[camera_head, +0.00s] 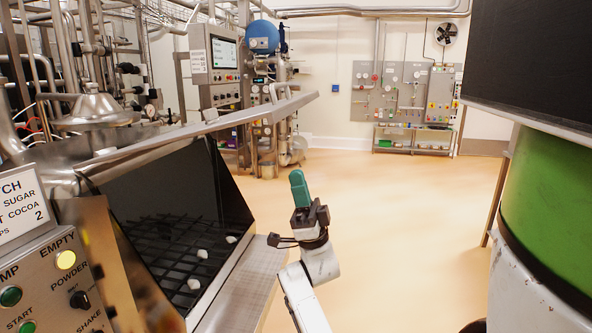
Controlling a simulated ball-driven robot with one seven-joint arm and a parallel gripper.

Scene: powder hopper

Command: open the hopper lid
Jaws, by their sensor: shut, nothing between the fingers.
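The hopper (258,262) stands at the left, with a steel rim around a dark inside. A grid (165,250) and a few white lumps (194,284) show in it. The steel lid (215,123) stands raised above the mouth, seen nearly edge-on, its free end up and to the right. There is a wide gap between lid and rim. My gripper (298,178) points upward to the right of the hopper, below the lid's free end in the picture. Its teal fingers are together and hold nothing. It appears apart from the lid and rim.
A control panel (60,285) with a lit yellow EMPTY lamp (66,260) is at the lower left, close to the hopper. A large green and black drum-like vessel (548,200) stands at the right. Open floor (400,220) lies between.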

